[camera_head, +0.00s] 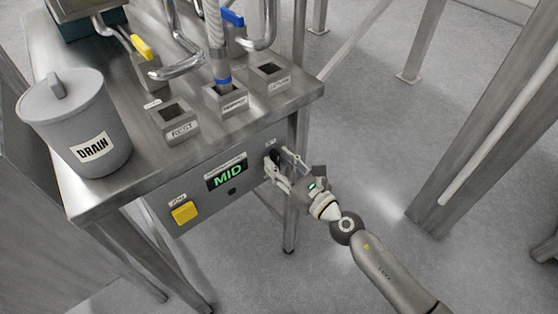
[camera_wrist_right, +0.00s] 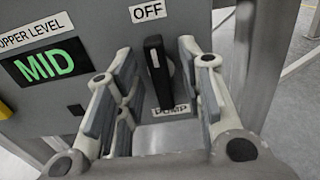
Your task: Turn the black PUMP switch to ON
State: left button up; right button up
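The black PUMP switch (camera_wrist_right: 158,72) is on the front panel, with its handle standing nearly upright below the OFF label (camera_wrist_right: 148,11). The PUMP label (camera_wrist_right: 168,110) is just below it. In the head view the switch (camera_head: 271,157) is at the panel's right end, partly hidden by my gripper. My right gripper (camera_head: 277,158) reaches the panel from the lower right. In the wrist view its fingers (camera_wrist_right: 156,62) are apart on both sides of the switch. The right finger is closer to the handle; I cannot tell whether it touches. My left gripper is out of view.
The panel also carries a green MID display (camera_head: 228,177) and a yellow button (camera_head: 185,213). A grey DRAIN bucket (camera_head: 80,125), a REST socket (camera_head: 175,125) and hoses are on the steel tabletop (camera_head: 115,185).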

jog(key=shift+w+a, duration=0.2)
jog(key=shift+w, duration=0.05)
grip_shut()
